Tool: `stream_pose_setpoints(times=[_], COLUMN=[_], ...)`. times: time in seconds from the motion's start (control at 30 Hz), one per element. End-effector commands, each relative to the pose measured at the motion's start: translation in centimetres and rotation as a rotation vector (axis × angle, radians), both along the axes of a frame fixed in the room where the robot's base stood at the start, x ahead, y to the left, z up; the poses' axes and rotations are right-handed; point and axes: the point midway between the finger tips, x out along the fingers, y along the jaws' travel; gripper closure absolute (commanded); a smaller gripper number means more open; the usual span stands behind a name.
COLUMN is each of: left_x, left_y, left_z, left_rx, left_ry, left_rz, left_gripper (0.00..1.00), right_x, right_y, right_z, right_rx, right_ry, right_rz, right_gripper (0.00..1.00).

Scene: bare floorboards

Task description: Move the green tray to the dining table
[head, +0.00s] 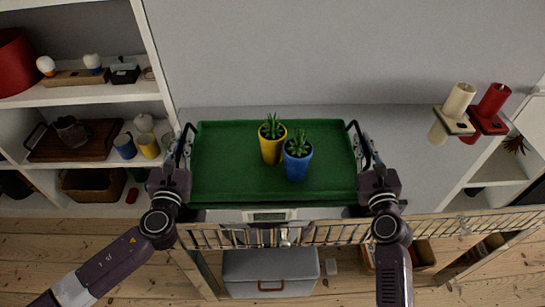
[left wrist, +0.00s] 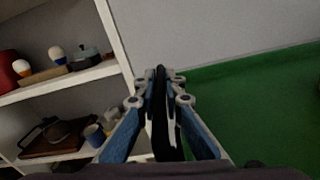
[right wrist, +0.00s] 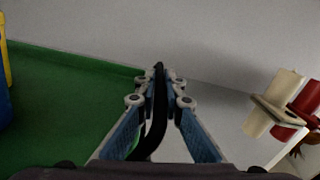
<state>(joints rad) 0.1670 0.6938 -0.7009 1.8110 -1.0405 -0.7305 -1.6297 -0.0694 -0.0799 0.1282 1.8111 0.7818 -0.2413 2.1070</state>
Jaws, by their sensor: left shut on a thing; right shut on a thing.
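The green tray (head: 225,165) is in the middle of the head view, with a black handle at each side. A yellow pot (head: 271,150) and a blue pot (head: 298,167), each with a green plant, stand upright on it. My left gripper (head: 184,150) is shut on the left handle, which runs between its fingers in the left wrist view (left wrist: 160,110). My right gripper (head: 364,148) is shut on the right handle, which shows between its fingers in the right wrist view (right wrist: 158,110). I cannot tell whether the tray touches the surface below. No dining table is recognisable.
A white shelf unit (head: 95,97) with mugs and a brown tray (head: 75,140) stands at the left. Cream (head: 458,102) and red (head: 493,101) candles are at the right. A slatted rack (head: 330,232) and a grey box (head: 270,270) are below the tray, near the floorboards (head: 130,235).

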Motion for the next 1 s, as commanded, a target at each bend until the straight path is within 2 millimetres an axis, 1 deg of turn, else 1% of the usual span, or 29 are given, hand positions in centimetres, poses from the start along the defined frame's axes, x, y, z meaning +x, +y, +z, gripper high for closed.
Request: stream_pose_setpoints(times=[0.4, 0.43, 0.63, 0.77, 1.0], left_x=[0.0, 0.1, 0.1, 0.1, 0.1], left_y=[0.0, 0.0, 0.0, 0.0, 0.0], left_z=[0.0, 0.4, 0.6, 1.1, 2.7], left_rx=[0.000, 0.000, 0.000, 0.000, 0.000], left_ry=[0.000, -0.007, -0.006, -0.006, -0.007], left_rz=[0.000, 0.001, 0.000, 0.001, 0.000], left_gripper=[1.00, 1.00, 1.00, 1.00, 1.00], right_x=[0.0, 0.1, 0.1, 0.1, 0.1], right_y=[0.0, 0.0, 0.0, 0.0, 0.0], right_z=[0.0, 0.4, 0.6, 1.1, 2.8], right_rx=[0.000, 0.000, 0.000, 0.000, 0.000], right_ry=[0.000, -0.007, -0.007, -0.007, -0.007], right_rz=[0.000, -0.002, -0.002, -0.002, -0.002], right_gripper=[1.00, 1.00, 1.00, 1.00, 1.00])
